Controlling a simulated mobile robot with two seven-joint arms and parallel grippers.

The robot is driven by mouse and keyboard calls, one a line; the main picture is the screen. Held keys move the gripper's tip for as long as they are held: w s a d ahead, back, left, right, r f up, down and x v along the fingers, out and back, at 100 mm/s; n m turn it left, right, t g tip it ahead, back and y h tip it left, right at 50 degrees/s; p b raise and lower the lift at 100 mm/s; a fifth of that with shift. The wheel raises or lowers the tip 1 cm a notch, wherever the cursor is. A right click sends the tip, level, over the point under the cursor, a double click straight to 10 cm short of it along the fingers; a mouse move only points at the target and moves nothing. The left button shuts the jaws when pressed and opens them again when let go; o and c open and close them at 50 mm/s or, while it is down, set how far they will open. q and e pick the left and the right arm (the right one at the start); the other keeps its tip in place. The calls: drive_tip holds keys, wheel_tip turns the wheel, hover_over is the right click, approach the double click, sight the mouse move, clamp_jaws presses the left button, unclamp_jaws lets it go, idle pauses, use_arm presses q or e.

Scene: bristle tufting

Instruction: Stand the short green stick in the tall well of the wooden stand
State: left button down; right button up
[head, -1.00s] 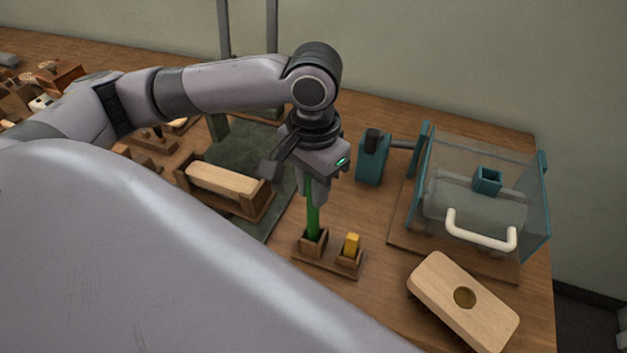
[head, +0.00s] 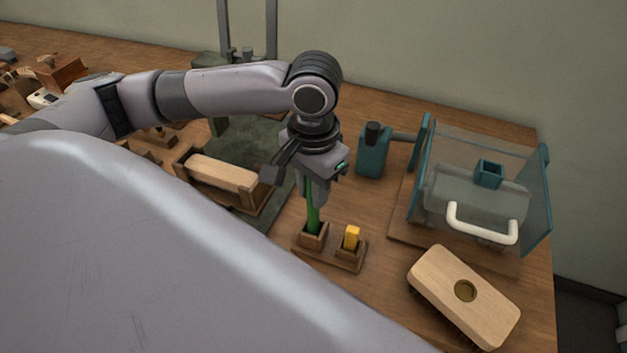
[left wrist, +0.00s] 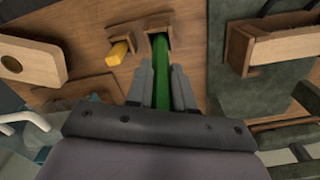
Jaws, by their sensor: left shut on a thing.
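The short green stick (head: 312,218) stands near upright, its lower end inside the left, taller-looking well of the wooden stand (head: 340,258). My left gripper (head: 317,195) is shut on the stick above this well. In the left wrist view the gripper's fingers (left wrist: 163,80) lie on both sides of the green stick (left wrist: 161,52), whose far end enters the well (left wrist: 146,24). Whether the stick touches the well's floor is hidden. A yellow block (head: 351,237) stands in the stand's other, lower well. My right gripper is not in view.
A pale wooden block with a round hole (head: 435,285) lies right of the stand. Behind it is a clear-walled teal case with a white handle (head: 482,225). A teal bottle-like thing (head: 372,155) stands behind the stand. A wooden cradle (head: 262,200) sits to the left.

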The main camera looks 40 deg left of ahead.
use_arm(q)
drive_tip(key=shift+f, duration=0.25)
idle(0.5)
drive_tip(key=c, duration=0.5)
unclamp_jaws()
drive_tip(key=shift+p, duration=0.3)
drive_tip(key=shift+r+p, duration=0.7)
drive_tip(key=shift+r, duration=2.8)
